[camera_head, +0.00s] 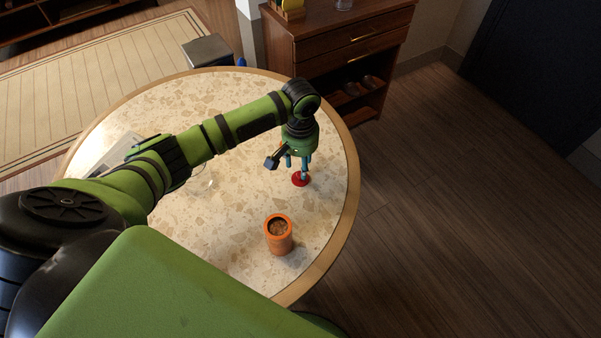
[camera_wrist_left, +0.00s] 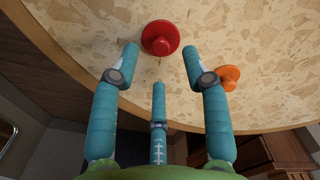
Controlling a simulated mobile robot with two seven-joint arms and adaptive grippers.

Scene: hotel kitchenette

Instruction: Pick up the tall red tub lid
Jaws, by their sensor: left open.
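The red lid (camera_head: 300,181) lies on the round stone-patterned table near its right edge. In the left wrist view the red lid (camera_wrist_left: 160,38) shows as a round disc with a raised knob, just beyond the fingertips. My left gripper (camera_head: 297,167) points down close over the lid, and one finger covers part of it. In the left wrist view its teal fingers (camera_wrist_left: 160,66) are spread and nothing is between them. Whether a finger touches the lid I cannot tell. My right gripper is not in view.
An open orange tub (camera_head: 279,240) with brown contents stands on the table (camera_head: 250,265), nearer me. A small orange knobbed piece (camera_wrist_left: 228,78) lies near the table edge. A wooden cabinet (camera_head: 330,45) stands beyond. The table between tub and red lid is clear.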

